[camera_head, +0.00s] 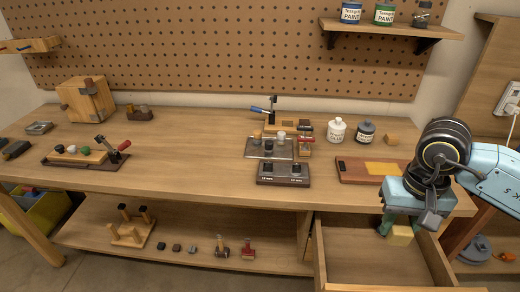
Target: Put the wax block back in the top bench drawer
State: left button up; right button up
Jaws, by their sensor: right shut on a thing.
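The wax block, a small pale yellow block (400,236), is in my right gripper (396,226). The gripper points down and is shut on the block. Both are at the open top bench drawer (338,249), near its back, just in front of the bench edge. I cannot tell whether the block touches the drawer bottom. The drawer is pulled out and its visible floor is bare. My left gripper is not in view.
The bench top (200,155) holds a brown board with a yellow patch (380,168), a small wooden cube (391,139), two jars and a dark control box (283,173). A lower shelf (185,235) left of the drawer holds several small tools.

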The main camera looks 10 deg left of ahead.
aim_at(362, 237)
jog(key=u, duration=0.55)
jog(key=i, duration=0.55)
jog(key=u, duration=0.95)
jog(key=i, duration=0.85)
jog(key=u, duration=0.3)
